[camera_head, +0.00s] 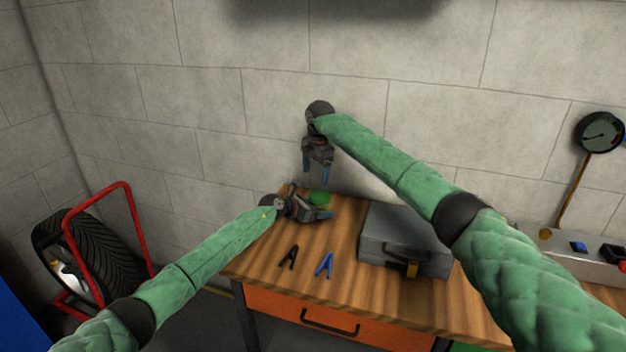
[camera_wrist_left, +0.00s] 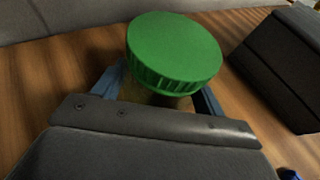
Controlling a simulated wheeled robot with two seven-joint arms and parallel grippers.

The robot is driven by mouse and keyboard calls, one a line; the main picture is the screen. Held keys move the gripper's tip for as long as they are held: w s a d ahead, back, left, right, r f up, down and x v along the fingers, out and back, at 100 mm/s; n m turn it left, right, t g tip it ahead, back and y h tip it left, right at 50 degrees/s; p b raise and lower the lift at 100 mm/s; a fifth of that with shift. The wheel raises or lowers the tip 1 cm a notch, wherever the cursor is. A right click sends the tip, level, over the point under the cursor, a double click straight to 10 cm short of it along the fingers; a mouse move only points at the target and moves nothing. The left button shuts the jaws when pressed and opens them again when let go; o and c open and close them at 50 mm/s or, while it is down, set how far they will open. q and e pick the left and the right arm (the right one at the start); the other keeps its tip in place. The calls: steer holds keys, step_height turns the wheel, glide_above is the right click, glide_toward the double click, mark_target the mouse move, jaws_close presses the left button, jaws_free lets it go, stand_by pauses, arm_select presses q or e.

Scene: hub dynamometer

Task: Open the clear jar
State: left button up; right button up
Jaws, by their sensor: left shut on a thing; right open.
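A jar with a green ribbed lid (camera_wrist_left: 174,50) stands on the wooden workbench (camera_head: 340,235) near its back edge. The lid also shows in the head view (camera_head: 320,197). The lid is on the jar; only a little of the jar body (camera_wrist_left: 150,96) shows below it. My left gripper (camera_head: 322,213) is shut on the jar, its blue fingers on either side of the body below the lid. Its fingertips are partly hidden. My right gripper (camera_head: 316,169) is open and empty, pointing down above the lid and apart from it.
A grey metal case (camera_head: 400,235) sits right of the jar. A black clip (camera_head: 289,256) and a blue clip (camera_head: 325,265) lie in front. A round gauge (camera_head: 600,132) is at the right. A red hand truck (camera_head: 130,220) with a tyre (camera_head: 95,250) stands left.

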arm_select(q)
steer(key=shift+a+f, duration=0.1)
steer(key=shift+f, duration=0.2)
arm_select(e)
steer(key=shift+w+d+r+m+h, duration=0.1)
steer(key=shift+d+m+h, duration=0.2)
steer(key=shift+d+m, duration=0.3)
steer(key=shift+m, duration=0.5)
